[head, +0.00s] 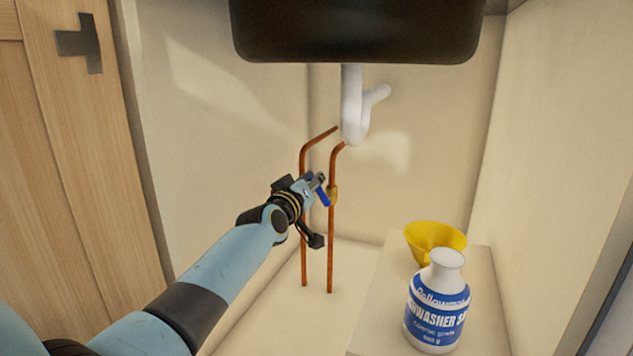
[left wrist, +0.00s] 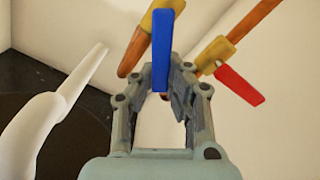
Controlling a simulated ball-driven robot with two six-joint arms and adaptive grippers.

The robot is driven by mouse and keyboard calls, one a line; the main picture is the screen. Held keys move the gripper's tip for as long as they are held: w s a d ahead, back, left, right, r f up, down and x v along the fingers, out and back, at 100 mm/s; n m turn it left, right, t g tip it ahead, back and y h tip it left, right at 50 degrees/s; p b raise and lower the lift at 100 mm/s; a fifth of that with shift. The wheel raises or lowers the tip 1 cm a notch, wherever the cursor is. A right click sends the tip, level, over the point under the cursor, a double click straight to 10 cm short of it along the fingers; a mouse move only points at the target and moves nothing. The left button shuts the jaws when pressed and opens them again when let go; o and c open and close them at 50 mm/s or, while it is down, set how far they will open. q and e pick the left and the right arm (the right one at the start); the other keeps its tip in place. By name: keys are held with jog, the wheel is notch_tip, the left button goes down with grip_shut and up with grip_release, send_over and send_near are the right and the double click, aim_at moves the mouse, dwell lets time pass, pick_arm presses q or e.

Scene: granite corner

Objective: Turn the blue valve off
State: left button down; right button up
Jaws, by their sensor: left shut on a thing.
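The blue valve's lever (left wrist: 163,50) hangs from a brass body (left wrist: 168,5) on a copper pipe in the left wrist view. In the head view the blue lever (head: 322,195) slants down to the right, beside the upright pipes. My left gripper (head: 316,182) is at the lever, and it also shows in the left wrist view (left wrist: 173,72). Its fingers are on either side of the lever and shut on it. In the head view the gripper hides part of the valve. My right gripper is not in view.
A red lever (left wrist: 239,85) sits on the neighbouring pipe, close to my fingers. A white drain pipe (head: 354,105) hangs under the dark sink (head: 355,30). A white-and-blue bottle (head: 436,310) and yellow funnel (head: 434,238) stand at the lower right.

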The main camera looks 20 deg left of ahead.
pick_arm(q)
jog(key=shift+a+f, duration=0.1)
jog(key=shift+f, duration=0.05)
jog(key=shift+n, duration=0.3)
jog(key=c, duration=1.3)
grip_release()
jog(key=s, duration=1.2)
jog(key=shift+a, duration=0.2)
